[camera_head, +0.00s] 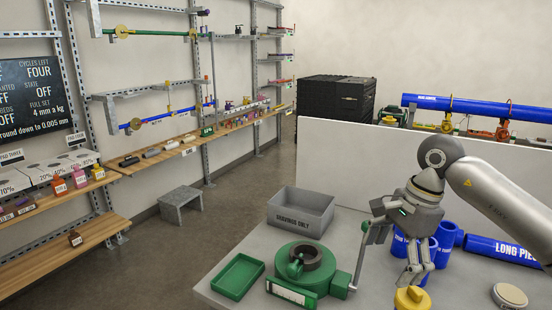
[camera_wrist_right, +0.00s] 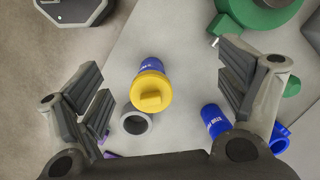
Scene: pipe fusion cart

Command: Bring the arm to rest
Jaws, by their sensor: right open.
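My right arm comes in from the right in the head view. Its gripper (camera_head: 414,278) hangs fingers down over the cart's grey top (camera_head: 225,286), with a yellow cap (camera_head: 412,298) just below it in the picture. In the right wrist view the gripper (camera_wrist_right: 163,78) has its fingers spread wide with nothing between the pads. Beyond them the yellow cap (camera_wrist_right: 151,93) sits on a blue piece (camera_wrist_right: 152,65), with a grey ring (camera_wrist_right: 136,122) beside it. The gap between fingers and cap is hard to judge. My left gripper is not in view.
Blue pipe pieces (camera_head: 445,236) stand behind the gripper, and a long blue pipe (camera_head: 500,249) lies to the right. A green round machine (camera_head: 304,268) with a lever, a green tray (camera_head: 238,277) and a grey shavings bin (camera_head: 301,211) occupy the left. A round disc (camera_head: 509,296) lies at front right.

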